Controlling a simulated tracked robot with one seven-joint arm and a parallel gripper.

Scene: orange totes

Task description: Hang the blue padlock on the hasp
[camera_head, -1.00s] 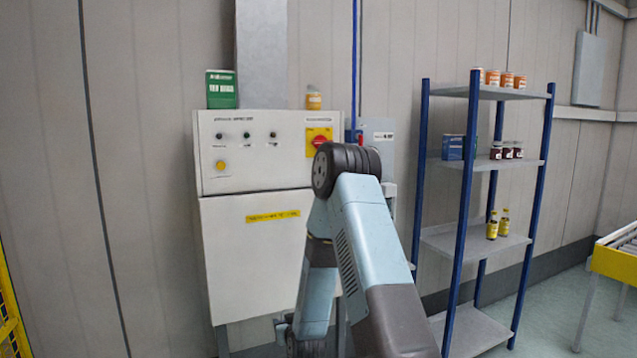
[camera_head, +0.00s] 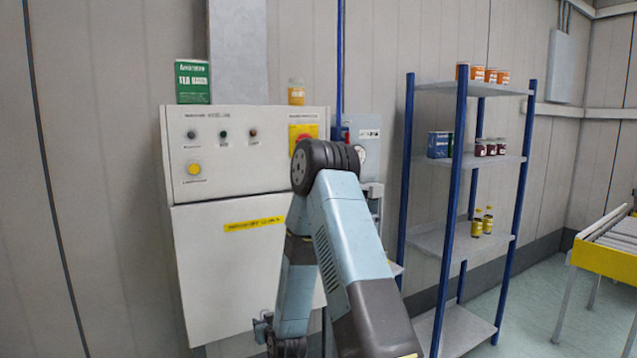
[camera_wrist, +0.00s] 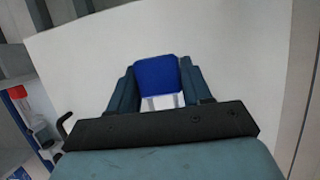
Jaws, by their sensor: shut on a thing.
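The blue padlock (camera_wrist: 157,76) is between the two fingers of my gripper (camera_wrist: 157,88) in the wrist view. My gripper is shut on it. Two pale legs, apparently its shackle, show just below the blue body. A broad pale panel fills the wrist view behind the padlock. In the head view my arm stands in front of the white control cabinet (camera_head: 240,270), and the padlock cannot be made out. I cannot pick out the hasp for certain in either view.
A grey wall box (camera_head: 368,135) hangs right of the cabinet, partly behind my arm. A blue-posted shelf rack (camera_head: 465,165) with jars and bottles stands further right. A yellow-sided roller conveyor (camera_head: 607,258) is at the far right. Floor shows between rack and conveyor.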

